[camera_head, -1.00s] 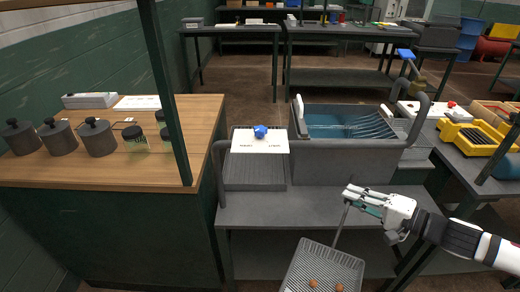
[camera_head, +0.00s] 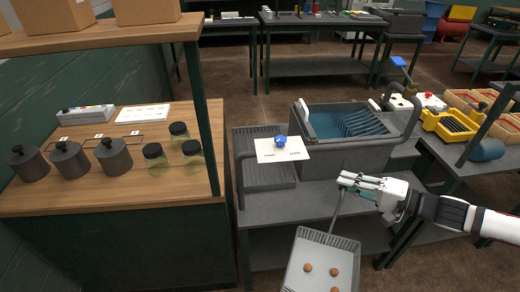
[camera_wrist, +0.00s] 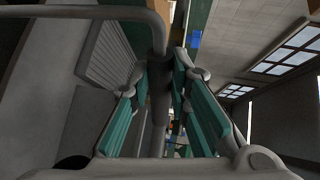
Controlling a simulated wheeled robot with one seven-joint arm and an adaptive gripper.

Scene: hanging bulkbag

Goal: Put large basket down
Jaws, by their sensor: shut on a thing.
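A large grey basket (camera_head: 348,248) with a ribbed bottom hangs low at the bottom centre of the head view, partly cut off by the frame edge. Three small brown round things (camera_head: 335,271) lie in it. My gripper (camera_head: 346,182) is shut on the basket's thin upright handle (camera_head: 335,212), above the basket. In the wrist view, a grey rod (camera_wrist: 158,100) runs between the green finger pads of my gripper (camera_wrist: 164,68). The basket's underside and whatever is below it are hidden.
A grey basin (camera_head: 350,125) with blue liquid stands on a grey bench (camera_head: 300,200). Left of it is a ribbed drain board (camera_head: 265,180) with a white card (camera_head: 282,152) and blue object (camera_head: 281,142). A wooden counter (camera_head: 60,202) with jars (camera_head: 155,158) is at left.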

